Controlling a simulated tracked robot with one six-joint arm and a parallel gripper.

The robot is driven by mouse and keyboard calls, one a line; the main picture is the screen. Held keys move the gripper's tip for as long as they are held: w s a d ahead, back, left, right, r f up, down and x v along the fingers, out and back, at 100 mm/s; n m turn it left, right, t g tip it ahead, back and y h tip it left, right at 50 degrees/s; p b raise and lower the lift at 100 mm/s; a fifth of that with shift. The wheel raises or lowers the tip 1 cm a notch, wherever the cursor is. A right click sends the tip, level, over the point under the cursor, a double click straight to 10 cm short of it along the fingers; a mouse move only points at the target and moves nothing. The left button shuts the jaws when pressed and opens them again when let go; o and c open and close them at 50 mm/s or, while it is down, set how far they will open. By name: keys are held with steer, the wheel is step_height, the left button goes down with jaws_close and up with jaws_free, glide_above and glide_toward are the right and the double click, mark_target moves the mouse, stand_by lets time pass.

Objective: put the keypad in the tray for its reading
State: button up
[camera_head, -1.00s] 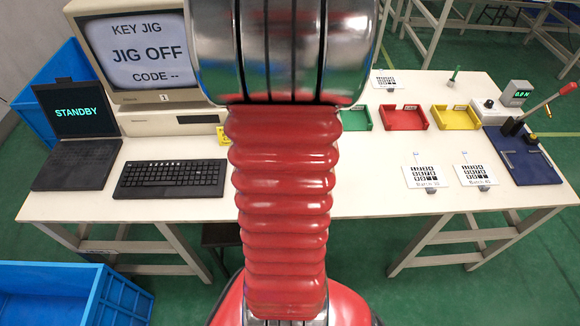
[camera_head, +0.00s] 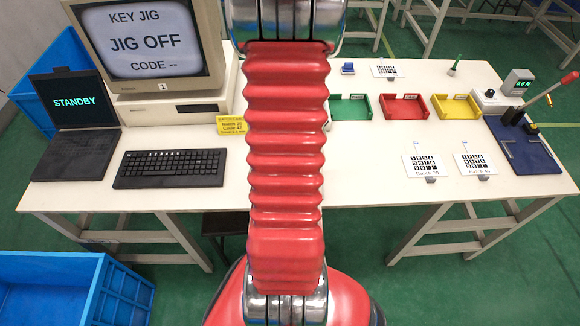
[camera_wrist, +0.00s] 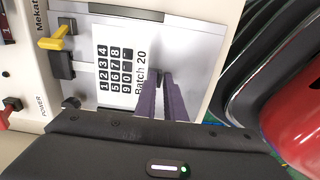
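The Batch 20 keypad (camera_wrist: 117,68) is a white card with black keys in the wrist view. It lies flat on or just over a grey metal plate (camera_wrist: 205,60), which seems to be a tray. My gripper (camera_wrist: 162,76) has two purple fingers close together at the card's lettered edge. A narrow gap shows between them; I cannot tell whether they pinch the card's tab. In the head view my arm hides the gripper, this card and the plate. The monitor (camera_head: 147,43) reads "KEY JIG", "JIG OFF", "CODE --".
A yellow lever (camera_wrist: 57,38) and a red POWER switch (camera_wrist: 8,114) sit beside the plate. Other keypad cards lie at front right (camera_head: 424,165), (camera_head: 474,163) and at the back (camera_head: 384,71). Green (camera_head: 350,107), red (camera_head: 404,107) and yellow (camera_head: 457,107) bins stand behind.

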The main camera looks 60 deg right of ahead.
steer(key=shift+f, duration=0.4)
jaws_close()
steer(key=shift+s+a, duration=0.25)
steer(key=shift+a, duration=0.35)
steer(key=shift+s+a, duration=0.25)
steer(key=shift+a, duration=0.3)
stand_by(0.6)
steer(key=shift+a+r, duration=0.1)
steer(key=shift+s+a+r, duration=0.45)
steer(key=shift+a+r, duration=0.25)
steer(key=shift+a, duration=0.15)
steer(key=shift+s+a+r, duration=0.45)
steer(key=shift+a+r, duration=0.25)
steer(key=shift+a, duration=0.15)
